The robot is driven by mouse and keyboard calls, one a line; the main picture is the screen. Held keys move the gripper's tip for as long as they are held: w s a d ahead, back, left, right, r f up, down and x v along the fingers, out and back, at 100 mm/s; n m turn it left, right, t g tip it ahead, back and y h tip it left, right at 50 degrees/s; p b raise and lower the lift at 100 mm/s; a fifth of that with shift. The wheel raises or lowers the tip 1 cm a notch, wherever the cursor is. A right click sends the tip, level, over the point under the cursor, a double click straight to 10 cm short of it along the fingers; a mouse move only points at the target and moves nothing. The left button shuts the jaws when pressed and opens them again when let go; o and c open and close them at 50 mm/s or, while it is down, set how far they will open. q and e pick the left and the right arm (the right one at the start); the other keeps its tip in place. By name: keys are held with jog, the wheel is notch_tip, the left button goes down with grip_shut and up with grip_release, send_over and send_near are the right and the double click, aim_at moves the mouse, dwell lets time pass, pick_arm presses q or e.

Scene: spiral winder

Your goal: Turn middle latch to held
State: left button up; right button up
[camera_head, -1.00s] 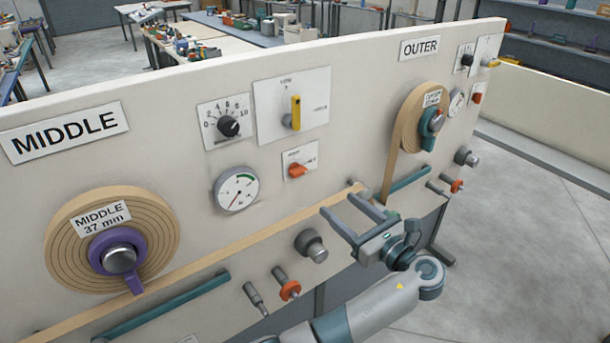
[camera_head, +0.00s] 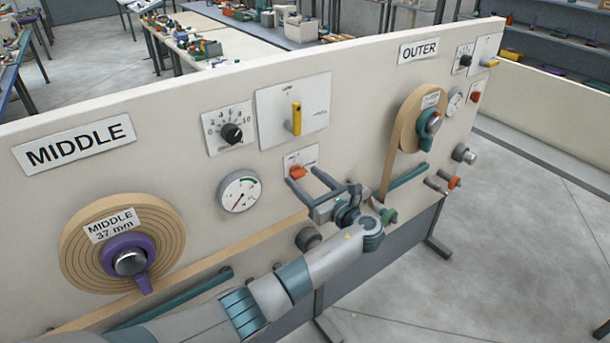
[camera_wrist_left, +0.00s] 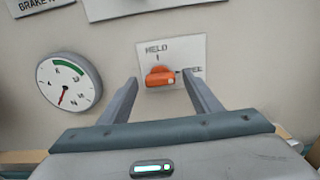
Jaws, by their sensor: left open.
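The middle latch is an orange knob (camera_head: 298,172) on a small white plate below the yellow switch. In the left wrist view the knob (camera_wrist_left: 160,77) lies roughly sideways, toward the partly covered right-hand label; HELD is printed above it. My left gripper (camera_head: 302,176) is open, its fingers pointing at the panel on either side of the knob. In the left wrist view the fingertips (camera_wrist_left: 160,80) flank the knob with gaps on both sides. I cannot tell how far they are from the panel. My right gripper is not in view.
A dial gauge (camera_head: 239,192) sits left of the latch, and a yellow switch (camera_head: 296,118) and black dial (camera_head: 231,133) above. The middle roll (camera_head: 75,245) with its purple hub is at left, the outer roll (camera_head: 402,125) at right. My arm covers lower panel fittings.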

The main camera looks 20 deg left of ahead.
pick_arm(q)
jog(key=shift+w+a, duration=0.2)
jog(key=shift+a, duration=0.05)
jog(key=c, duration=1)
jog(key=shift+c, duration=0.2)
